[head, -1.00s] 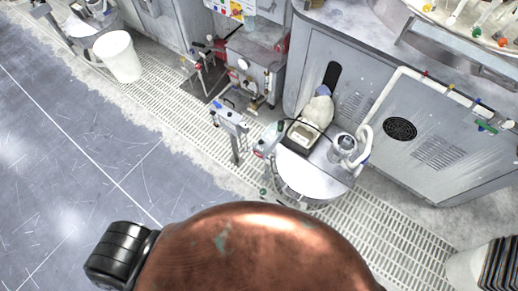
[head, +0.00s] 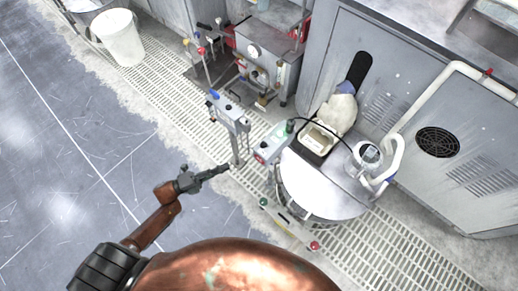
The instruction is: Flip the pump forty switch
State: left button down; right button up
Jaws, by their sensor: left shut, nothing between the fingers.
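A small grey control box (head: 272,144) with a red part on its front and a green knob on top stands beside the round drum. It may carry the pump forty switch, but no label is readable at this size. A grey post-mounted unit (head: 231,113) with a blue knob stands to its left. My left gripper (head: 226,169) is shut and empty. In the picture it is just below the post's foot and left of the control box, pointing right, with no clear contact with either. My right gripper is out of view.
The white-topped drum (head: 318,186) bears a pale tray (head: 318,139) and a hose fitting. Grey cabinets (head: 400,100) stand behind. A valve assembly (head: 262,65) and a white bucket (head: 119,38) are farther left. The blue-grey floor (head: 60,150) is clear.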

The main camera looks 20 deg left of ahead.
pick_arm(q)
jog(key=r+m+g+h, duration=0.1)
jog(key=s+d+r+m+h, duration=0.1)
jog(key=m, duration=0.1)
jog(key=shift+d+r+g, duration=0.25)
jog(key=shift+d+g, duration=0.05)
jog(key=shift+g, duration=0.1)
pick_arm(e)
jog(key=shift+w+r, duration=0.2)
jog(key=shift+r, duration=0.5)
pick_arm(q)
jog(key=b, duration=0.2)
send_near(265, 145)
jog(key=s+d+f, duration=0.1)
jog(key=s+d, duration=0.1)
jog(key=d, duration=0.2)
jog(key=shift+w+d+r+b, duration=0.15)
jog(key=shift+w+r+b, duration=0.05)
jog(key=shift+w, duration=0.5)
jog(key=shift+w+d+r+b, duration=0.15)
jog(key=shift+w+d+b, duration=0.05)
jog(key=shift+w, duration=0.45)
jog(key=shift+w+d+r+b, duration=0.15)
jog(key=shift+w+r+b, duration=0.05)
jog(key=shift+w, duration=0.5)
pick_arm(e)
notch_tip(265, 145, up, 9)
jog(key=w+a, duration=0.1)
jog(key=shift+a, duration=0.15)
